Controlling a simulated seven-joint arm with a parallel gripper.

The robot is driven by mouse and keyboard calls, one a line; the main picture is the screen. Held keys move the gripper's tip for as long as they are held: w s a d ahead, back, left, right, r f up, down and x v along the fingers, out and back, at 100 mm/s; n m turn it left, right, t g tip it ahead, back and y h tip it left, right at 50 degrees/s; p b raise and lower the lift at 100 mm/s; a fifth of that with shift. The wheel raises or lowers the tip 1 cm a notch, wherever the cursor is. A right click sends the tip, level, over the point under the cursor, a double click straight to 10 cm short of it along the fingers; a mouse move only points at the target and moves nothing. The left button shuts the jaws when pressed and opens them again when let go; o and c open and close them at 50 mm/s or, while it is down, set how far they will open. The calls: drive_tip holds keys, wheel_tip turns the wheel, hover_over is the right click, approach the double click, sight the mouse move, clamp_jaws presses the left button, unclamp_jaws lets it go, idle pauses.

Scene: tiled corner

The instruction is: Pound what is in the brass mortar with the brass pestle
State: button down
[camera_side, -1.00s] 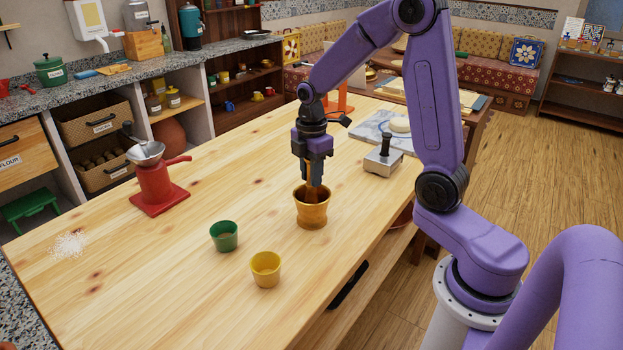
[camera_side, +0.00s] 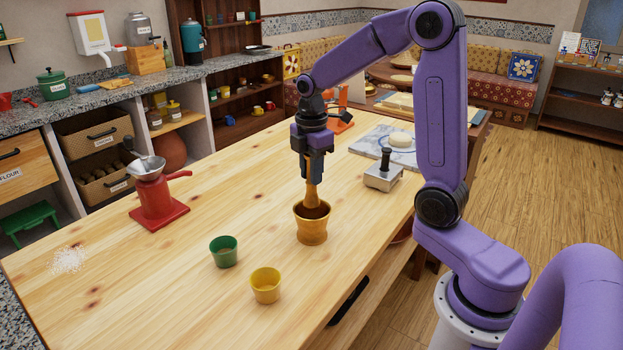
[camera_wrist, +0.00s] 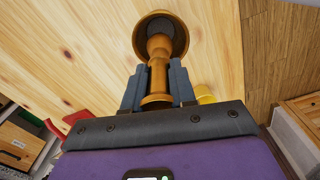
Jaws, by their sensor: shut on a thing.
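The brass mortar (camera_side: 312,228) stands upright on the wooden table. My gripper (camera_side: 313,175) is above it, shut on the brass pestle (camera_side: 314,194), which hangs nearly upright. The pestle's lower end reaches into the mortar's mouth. In the wrist view, the pestle (camera_wrist: 158,75) sits between my two dark fingers (camera_wrist: 158,88), and its wide head is over the mortar's dark inside. The mortar's rim (camera_wrist: 184,38) shows around the head. I cannot make out what is in the mortar, nor whether the pestle touches its bottom.
A green cup (camera_side: 223,253) and a yellow cup (camera_side: 265,287) stand near the mortar's front left. A red grinder (camera_side: 158,200) is farther left. A metal press with a dark handle (camera_side: 383,176) stands behind right. White grains (camera_side: 69,260) lie at the far left. The table between is clear.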

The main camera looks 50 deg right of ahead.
drive_tip(key=shift+r, duration=2.95)
